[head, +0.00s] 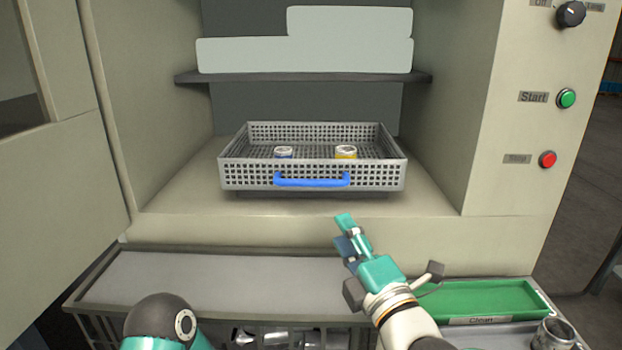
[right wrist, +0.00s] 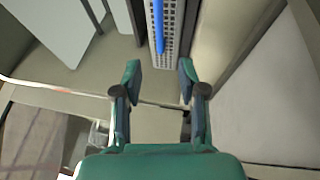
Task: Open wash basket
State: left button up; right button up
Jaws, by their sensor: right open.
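The wash basket (head: 235,178) is a grey perforated tray with a blue handle (head: 312,180) on its front wall. It sits on the floor of the open machine chamber. In the right wrist view the basket (right wrist: 172,35) and blue handle (right wrist: 157,25) show beyond the open fingers (right wrist: 158,82). My left gripper is out of view; part of my left arm shows at lower left.
A grey ledge (head: 200,285) runs below the chamber. A green tray (head: 490,300) labelled Clean and a metal cup (head: 554,335) are at lower right. A control panel with green (head: 566,98) and red (head: 547,159) buttons is on the right. A shelf (head: 300,77) spans above the basket.

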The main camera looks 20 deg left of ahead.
aim_at(309, 184)
jog(key=p+x, duration=0.3)
jog(key=x, duration=1.2)
jog(key=shift+w+a, duration=0.2)
jog(key=shift+a, duration=0.1)
grip_shut()
